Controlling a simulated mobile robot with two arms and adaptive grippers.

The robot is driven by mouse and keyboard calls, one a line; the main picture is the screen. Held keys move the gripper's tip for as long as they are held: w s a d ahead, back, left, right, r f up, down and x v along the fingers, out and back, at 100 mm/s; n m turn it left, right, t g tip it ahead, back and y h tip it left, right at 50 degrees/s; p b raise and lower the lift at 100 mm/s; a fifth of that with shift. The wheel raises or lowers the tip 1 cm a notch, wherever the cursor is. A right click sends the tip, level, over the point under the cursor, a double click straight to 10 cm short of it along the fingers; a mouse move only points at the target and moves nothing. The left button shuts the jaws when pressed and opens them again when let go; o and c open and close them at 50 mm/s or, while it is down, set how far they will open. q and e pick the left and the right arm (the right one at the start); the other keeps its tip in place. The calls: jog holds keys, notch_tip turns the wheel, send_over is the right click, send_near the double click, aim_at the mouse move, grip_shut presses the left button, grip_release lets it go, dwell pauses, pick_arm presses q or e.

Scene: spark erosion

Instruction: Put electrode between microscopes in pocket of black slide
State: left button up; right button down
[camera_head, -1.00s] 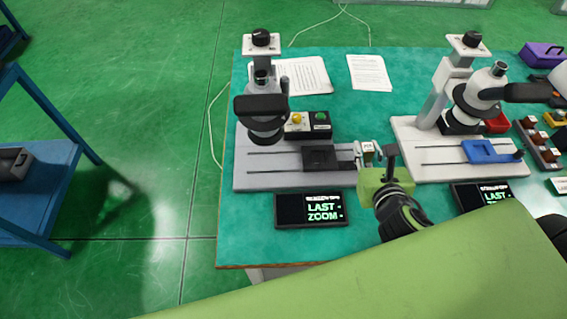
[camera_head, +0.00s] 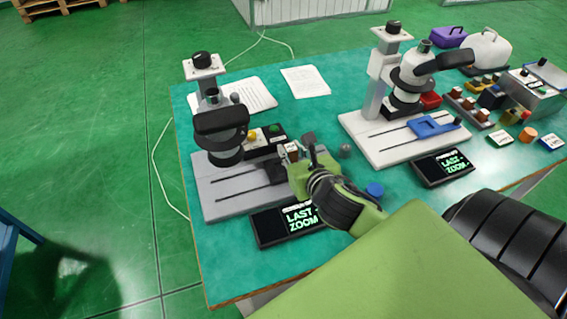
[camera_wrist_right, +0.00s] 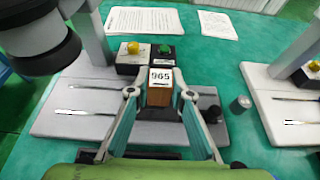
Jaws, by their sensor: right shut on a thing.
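My right gripper (camera_head: 293,155) is shut on a small copper-brown electrode with a white top label. In the right wrist view the label reads 965 on the electrode (camera_wrist_right: 160,85), which sits upright between the two fingertips (camera_wrist_right: 160,97). The black slide (camera_head: 274,173) lies on the rails of the left microscope's grey base (camera_head: 222,198). The gripper and electrode are at the slide's right side, overlapping its edge in the head view; its pocket is not clearly visible. The left microscope (camera_head: 222,135) stands left of the slide. The right microscope (camera_head: 408,90) has a blue slide (camera_head: 432,126). My left gripper is out of view.
A black box with yellow and green buttons (camera_head: 264,141) stands just behind the slide. A display (camera_head: 286,222) lies in front of the base. A small grey cylinder (camera_head: 345,151) and a blue round piece (camera_head: 375,190) stand to the right. Papers (camera_head: 305,81) lie behind.

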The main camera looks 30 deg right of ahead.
send_over(284, 170)
notch_tip(284, 170, down, 4)
jog(key=shift+s+f, duration=0.1)
notch_tip(284, 170, down, 4)
jog(key=shift+r, duration=0.25)
jog(key=shift+f, duration=0.15)
jog(key=c, duration=1.8)
grip_release()
jog(key=shift+c, duration=0.2)
